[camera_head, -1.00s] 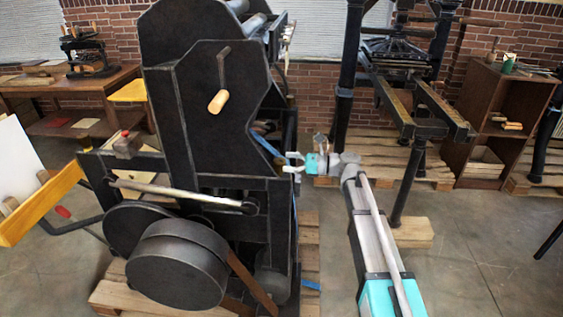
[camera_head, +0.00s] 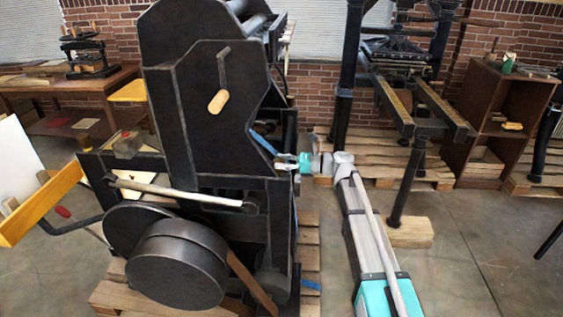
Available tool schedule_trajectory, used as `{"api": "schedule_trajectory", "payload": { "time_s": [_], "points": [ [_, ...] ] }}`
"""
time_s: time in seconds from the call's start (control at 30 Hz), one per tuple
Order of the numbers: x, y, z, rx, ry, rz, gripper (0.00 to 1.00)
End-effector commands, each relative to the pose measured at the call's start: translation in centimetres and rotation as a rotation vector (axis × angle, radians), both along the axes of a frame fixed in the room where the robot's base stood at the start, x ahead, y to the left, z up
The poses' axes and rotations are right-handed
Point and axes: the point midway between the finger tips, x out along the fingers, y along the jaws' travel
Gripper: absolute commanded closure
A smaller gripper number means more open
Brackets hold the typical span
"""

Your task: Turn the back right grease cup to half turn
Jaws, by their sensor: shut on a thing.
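The black press (camera_head: 205,110) fills the left and middle of the view. My gripper (camera_head: 284,161) is at the press's right side, with its fingers pointing left against the frame. The fingers are close together on a small part there. That part is mostly hidden by the fingers and too small to make out clearly; it is at the place of the back right grease cup. I cannot read how far the cup is turned.
A crank with a wooden handle (camera_head: 217,102) sticks out of the press's side above left of my gripper. A blue bar (camera_head: 263,143) lies close by the fingers. A second press (camera_head: 419,125) stands behind my arm on pallets. Open floor (camera_head: 470,255) lies to the right.

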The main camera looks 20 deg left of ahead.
Motion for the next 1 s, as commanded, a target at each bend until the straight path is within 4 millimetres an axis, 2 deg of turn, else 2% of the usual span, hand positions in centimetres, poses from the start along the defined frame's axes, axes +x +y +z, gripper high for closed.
{"api": "schedule_trajectory", "payload": {
  "time_s": [0.27,0.73,1.0],
  "points": [
    [-0.18,0.02,0.01,0.000,0.000,-0.025,0.92],
    [-0.39,0.07,0.02,0.001,0.001,-0.249,0.92],
    [-0.18,0.09,0.03,0.001,0.001,-0.274,0.92]
  ]
}}
